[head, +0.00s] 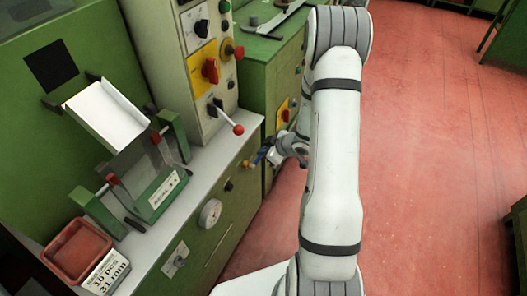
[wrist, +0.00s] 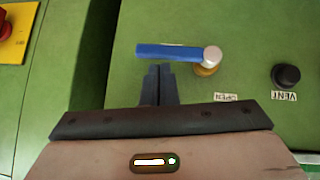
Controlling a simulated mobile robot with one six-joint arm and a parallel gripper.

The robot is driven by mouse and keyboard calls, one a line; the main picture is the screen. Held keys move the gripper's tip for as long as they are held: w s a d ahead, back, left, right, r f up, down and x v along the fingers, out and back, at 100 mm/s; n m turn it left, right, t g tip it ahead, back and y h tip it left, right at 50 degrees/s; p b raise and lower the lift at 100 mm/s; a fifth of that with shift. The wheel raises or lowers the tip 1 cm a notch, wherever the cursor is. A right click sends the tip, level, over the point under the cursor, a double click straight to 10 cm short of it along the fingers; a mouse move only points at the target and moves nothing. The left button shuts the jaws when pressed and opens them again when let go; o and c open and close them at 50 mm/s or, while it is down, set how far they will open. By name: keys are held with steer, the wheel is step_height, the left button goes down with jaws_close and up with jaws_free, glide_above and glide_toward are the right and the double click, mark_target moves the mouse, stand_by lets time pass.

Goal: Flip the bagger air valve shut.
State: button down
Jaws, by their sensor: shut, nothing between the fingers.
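The valve's blue lever (wrist: 166,52) lies level in the wrist view, reaching left from a pale round pivot (wrist: 212,57) on a brass body (wrist: 206,71). An upside-down OPEN label (wrist: 225,97) is on the green panel below it. My gripper (wrist: 159,70) is shut and empty. Its fingertips lie just below the lever's middle in that view; I cannot tell whether they touch it. In the head view the brass fitting (head: 246,164) and blue lever (head: 261,156) show at the cabinet front, with my gripper (head: 271,156) beside them, partly hidden by my arm.
A black knob (wrist: 287,76) with a VENT label (wrist: 284,96) sits right of the valve. A red-knobbed lever (head: 237,129) juts out above the counter. A red tray (head: 77,250) stands at left. The red floor (head: 430,150) at right is clear.

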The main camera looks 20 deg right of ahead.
steer(key=s+d+r+p, duration=0.2)
steer(key=r+p, duration=0.2)
steer(key=r, duration=0.2)
steer(key=s+d+r+p, duration=0.3)
steer(key=r, duration=0.3)
steer(key=shift+r+p, duration=0.2)
steer(key=shift+p, duration=0.2)
step_height(320, 180, up, 19)
steer(key=d+m+h+p, duration=0.2)
steer(key=m+h+p, duration=0.3)
steer(key=h, duration=0.2)
steer(key=s+a+r+m+g+p, duration=0.1)
steer(key=s+a+r, duration=0.3)
steer(key=s, duration=0.2)
steer(key=s+a+r+m+g+y+p, duration=0.1)
steer(key=s+a+r+m+g+p, duration=0.1)
steer(key=s+a+r, duration=0.2)
steer(key=s+a+r+m+g+p, duration=0.1)
steer(key=s+a+r, duration=0.3)
steer(key=s, duration=0.6)
steer(key=shift+a+r+m+g+y, duration=0.3)
steer(key=shift+a+r+g+y, duration=0.15)
steer(key=shift+a, duration=0.45)
